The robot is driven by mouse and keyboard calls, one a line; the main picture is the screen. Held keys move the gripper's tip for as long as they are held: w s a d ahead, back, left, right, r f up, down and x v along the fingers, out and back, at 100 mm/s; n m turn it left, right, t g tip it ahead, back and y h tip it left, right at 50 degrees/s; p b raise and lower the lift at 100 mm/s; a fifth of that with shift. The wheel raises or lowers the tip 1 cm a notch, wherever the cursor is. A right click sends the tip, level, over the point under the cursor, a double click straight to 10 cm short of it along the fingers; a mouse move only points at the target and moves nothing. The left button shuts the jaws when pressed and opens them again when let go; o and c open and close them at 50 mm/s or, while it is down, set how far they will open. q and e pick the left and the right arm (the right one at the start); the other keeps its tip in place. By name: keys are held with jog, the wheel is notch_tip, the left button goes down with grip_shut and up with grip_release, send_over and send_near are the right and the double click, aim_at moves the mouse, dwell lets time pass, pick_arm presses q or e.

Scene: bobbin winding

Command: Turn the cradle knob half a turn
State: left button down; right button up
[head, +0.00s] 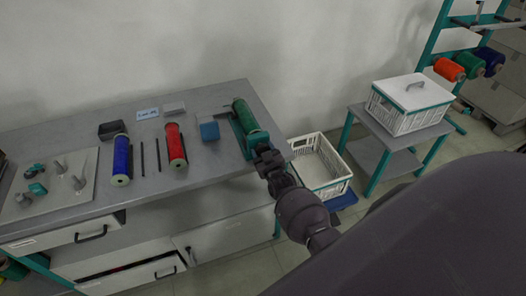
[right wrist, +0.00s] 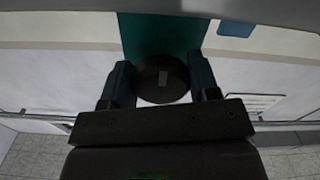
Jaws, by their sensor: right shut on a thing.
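The cradle (head: 241,141) is a teal bracket at the right end of the grey workbench, with a green bobbin (head: 245,115) lying in it. The cradle knob (right wrist: 162,79) is a dark round disc with a small light mark near its middle, in front of a teal plate in the right wrist view. My right gripper (right wrist: 163,82) has one finger on each side of the knob and is shut on it. In the head view my right gripper (head: 264,152) reaches the cradle's front end and hides the knob. My left gripper is not in view.
A blue bobbin (head: 122,160) and a red bobbin (head: 175,146) lie on the bench (head: 214,160), with dark rods beside them. A blue block (head: 209,131) sits left of the cradle. An open white crate (head: 335,184) and a lidded crate (head: 398,114) on a side table stand at right.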

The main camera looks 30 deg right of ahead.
dwell(0.4)
jog(key=o, duration=0.9)
jog(key=v, duration=1.1)
jog(key=shift+p, duration=0.3)
jog(key=shift+f, duration=0.15)
